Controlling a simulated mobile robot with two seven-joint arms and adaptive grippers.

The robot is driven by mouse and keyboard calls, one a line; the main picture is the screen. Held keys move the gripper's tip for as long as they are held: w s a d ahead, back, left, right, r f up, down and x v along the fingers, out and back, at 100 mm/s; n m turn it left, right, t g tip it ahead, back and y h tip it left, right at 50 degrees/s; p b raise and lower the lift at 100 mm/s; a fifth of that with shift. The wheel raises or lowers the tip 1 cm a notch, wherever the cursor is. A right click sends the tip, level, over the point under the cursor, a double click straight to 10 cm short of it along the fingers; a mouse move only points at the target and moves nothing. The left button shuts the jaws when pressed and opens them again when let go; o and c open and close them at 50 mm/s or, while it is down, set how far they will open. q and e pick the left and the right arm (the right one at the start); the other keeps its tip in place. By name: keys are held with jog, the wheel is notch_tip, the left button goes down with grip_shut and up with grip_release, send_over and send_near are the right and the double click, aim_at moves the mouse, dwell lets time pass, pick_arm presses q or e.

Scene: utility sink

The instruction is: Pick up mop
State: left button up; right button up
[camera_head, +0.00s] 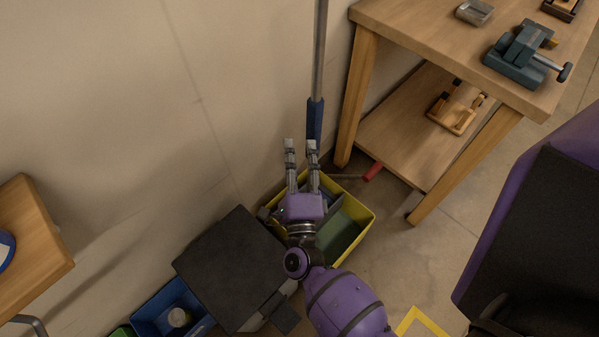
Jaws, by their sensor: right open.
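The mop shows as a long grey pole (320,50) with a blue grip sleeve (315,118), standing nearly upright near the wall. Its lower end is hidden behind my gripper and the yellow-rimmed bin. My right gripper (301,146) is open, its two fingers pointing up the picture toward the pole. The fingertips appear just below the blue sleeve, with the right fingertip overlapping its lower end in the picture. I cannot tell whether they touch. Nothing shows held between the fingers. My left gripper is out of view.
A yellow-rimmed bin (364,223) lies below my right gripper. A dark-lidded box (228,262) and a blue bin (160,306) stand left of it. A wooden workbench (432,38) with a vise (520,55) stands right of the pole. A red object (373,172) lies on the floor.

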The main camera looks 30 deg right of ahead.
jog(key=w+d+f+m+g+h+b, duration=0.1)
jog(key=w+f+m+g+h+b, duration=0.15)
jog(key=m+g+h+b, duration=0.65)
jog(key=w+f+m+g+b, duration=0.1)
jog(key=f+m+g, duration=0.3)
jog(key=m, duration=1.1)
jog(key=shift+m, duration=0.3)
jog(key=x, duration=0.2)
jog(key=p+x, duration=0.1)
jog(key=x, duration=0.4)
jog(key=shift+w+d+r+p, duration=0.3)
jog(key=shift+w+r+p, duration=0.1)
jog(key=shift+w, duration=0.05)
jog(key=shift+c, duration=0.5)
grip_shut()
